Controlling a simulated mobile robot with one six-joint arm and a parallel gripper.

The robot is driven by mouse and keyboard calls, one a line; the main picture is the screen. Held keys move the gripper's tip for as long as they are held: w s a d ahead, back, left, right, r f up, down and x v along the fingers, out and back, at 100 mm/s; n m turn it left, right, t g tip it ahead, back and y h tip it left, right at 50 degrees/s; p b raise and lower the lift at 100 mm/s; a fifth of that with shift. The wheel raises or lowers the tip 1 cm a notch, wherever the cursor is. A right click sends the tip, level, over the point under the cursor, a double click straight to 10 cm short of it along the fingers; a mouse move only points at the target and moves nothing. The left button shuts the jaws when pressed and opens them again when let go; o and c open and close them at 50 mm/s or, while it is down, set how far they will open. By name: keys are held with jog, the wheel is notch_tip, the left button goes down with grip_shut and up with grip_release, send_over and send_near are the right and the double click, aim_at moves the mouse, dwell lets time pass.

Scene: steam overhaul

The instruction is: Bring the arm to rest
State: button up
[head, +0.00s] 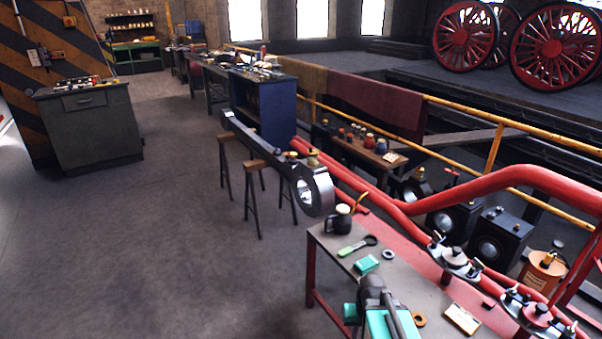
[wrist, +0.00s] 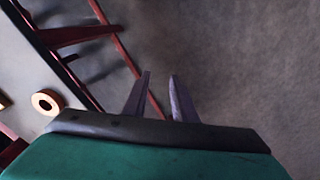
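My arm (head: 385,312), teal and dark grey, shows at the bottom of the head view, beside and over the near end of the red-legged workbench (head: 345,262). In the wrist view my gripper (wrist: 160,77) has its two fingers apart, with only grey floor and part of a red bench leg behind the gap. Nothing is between the fingers. The fingertips cannot be made out in the head view.
Floor (head: 180,240) to the left is clear.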

jog(key=s+a+f+g, duration=0.1)
jog(key=s+f+g, duration=0.1)
jog(key=s+f, duration=0.7)
jog(key=s+f+g, duration=0.3)
jog(key=s+f, duration=0.7)
jog(key=s, duration=0.8)
jog(key=shift+a+n+g, duration=0.3)
jog(key=shift+a, duration=0.1)
jog(key=shift+w+f, duration=0.1)
